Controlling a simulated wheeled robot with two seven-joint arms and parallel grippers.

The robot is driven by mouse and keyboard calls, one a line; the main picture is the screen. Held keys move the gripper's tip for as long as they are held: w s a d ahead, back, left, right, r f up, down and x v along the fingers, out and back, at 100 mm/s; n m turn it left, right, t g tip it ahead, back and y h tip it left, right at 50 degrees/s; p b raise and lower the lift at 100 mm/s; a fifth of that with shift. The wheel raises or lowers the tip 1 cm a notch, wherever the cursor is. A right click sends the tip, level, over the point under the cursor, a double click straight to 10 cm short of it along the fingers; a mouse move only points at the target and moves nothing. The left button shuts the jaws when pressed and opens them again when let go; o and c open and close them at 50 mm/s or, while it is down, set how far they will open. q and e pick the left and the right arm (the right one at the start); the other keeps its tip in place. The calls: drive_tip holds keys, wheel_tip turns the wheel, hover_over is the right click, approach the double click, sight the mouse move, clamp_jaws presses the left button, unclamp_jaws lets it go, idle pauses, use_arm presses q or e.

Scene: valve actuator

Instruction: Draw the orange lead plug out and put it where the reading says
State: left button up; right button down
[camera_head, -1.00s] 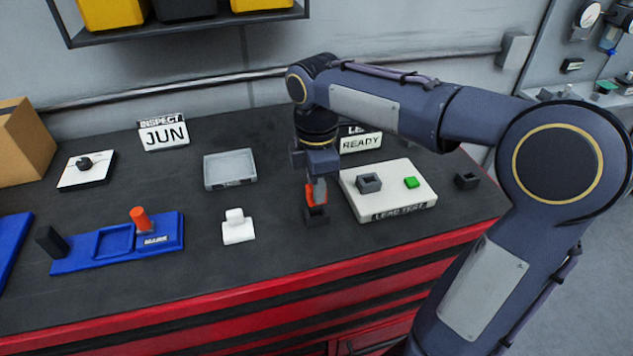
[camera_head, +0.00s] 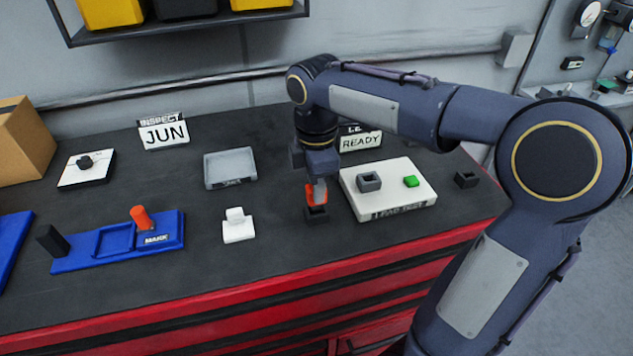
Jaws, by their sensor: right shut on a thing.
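My right gripper (camera_head: 318,194) points down and is shut on the orange lead plug (camera_head: 310,196). The plug is directly over a small black socket (camera_head: 317,216) left of the white lead-test box. The socket's top rim shows below the plug; I cannot tell whether the tip is fully clear of it. The lead-test box (camera_head: 411,197) has a grey square socket (camera_head: 369,182) and a green button (camera_head: 411,181). Behind it a display (camera_head: 361,142) reads READY; its upper line is partly hidden by my arm. Another black socket (camera_head: 467,180) stands right of the box. My left gripper is out of view.
An INSPECT JUN sign (camera_head: 163,134) stands behind. The dark bench top between them is clear.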

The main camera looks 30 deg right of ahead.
drive_tip(key=shift+f+b, duration=0.75)
drive_tip(key=shift+f, duration=0.6)
drive_tip(key=c, duration=1.1)
unclamp_jaws()
drive_tip(key=shift+c, duration=0.2)
wheel_tip(320, 180, up, 8)
drive_tip(key=shift+f, duration=0.1)
